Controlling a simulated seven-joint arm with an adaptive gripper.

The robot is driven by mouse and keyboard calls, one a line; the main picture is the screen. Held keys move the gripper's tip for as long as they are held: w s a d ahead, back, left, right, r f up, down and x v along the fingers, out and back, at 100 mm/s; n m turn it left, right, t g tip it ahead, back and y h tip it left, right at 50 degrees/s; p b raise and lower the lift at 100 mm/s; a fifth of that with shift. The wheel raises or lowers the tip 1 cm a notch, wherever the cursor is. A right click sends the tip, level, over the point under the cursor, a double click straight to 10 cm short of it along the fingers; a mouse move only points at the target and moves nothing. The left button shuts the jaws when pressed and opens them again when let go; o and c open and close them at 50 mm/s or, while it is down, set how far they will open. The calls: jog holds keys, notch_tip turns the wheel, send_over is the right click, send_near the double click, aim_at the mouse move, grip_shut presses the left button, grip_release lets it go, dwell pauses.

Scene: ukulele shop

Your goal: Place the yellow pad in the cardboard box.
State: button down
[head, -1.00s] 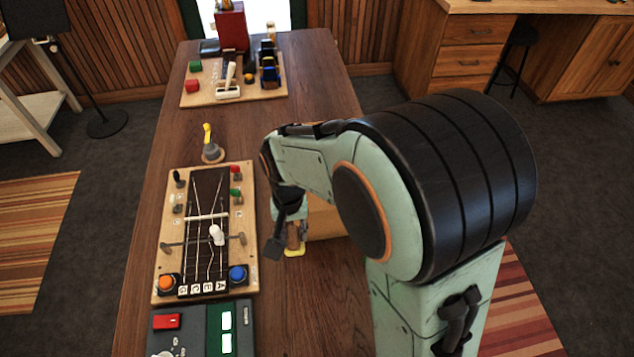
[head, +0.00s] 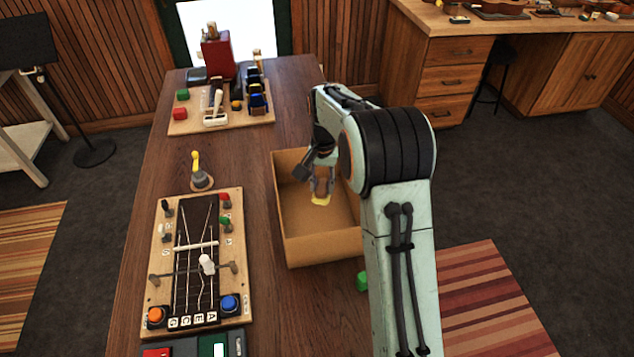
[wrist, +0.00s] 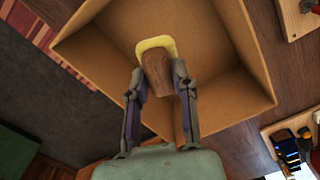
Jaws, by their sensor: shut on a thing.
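The cardboard box (head: 320,247) stands open on the table, right of the fretboard panel. My gripper (head: 321,191) is over the box opening. It is shut on a brown block with the yellow pad (head: 320,201) at its lower end. In the wrist view my gripper (wrist: 159,85) has its fingers on both sides of the brown part, and the yellow pad (wrist: 155,44) shows beyond the fingertips, against the box interior (wrist: 100,55). I cannot tell how high the pad is above the box floor. My arm hides the box's right side.
The fretboard panel (head: 162,240) with knobs and buttons lies left of the box. A small lever (head: 197,172) stands behind it. A tool board (head: 190,125) is at the table's far end. A green object (head: 362,281) sits near the box's front right corner.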

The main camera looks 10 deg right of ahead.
send_near(321, 230)
notch_tip(321, 230, down, 6)
jog(key=shift+r, duration=0.25)
jog(key=shift+f, duration=0.1)
jog(key=c, duration=0.9)
grip_release()
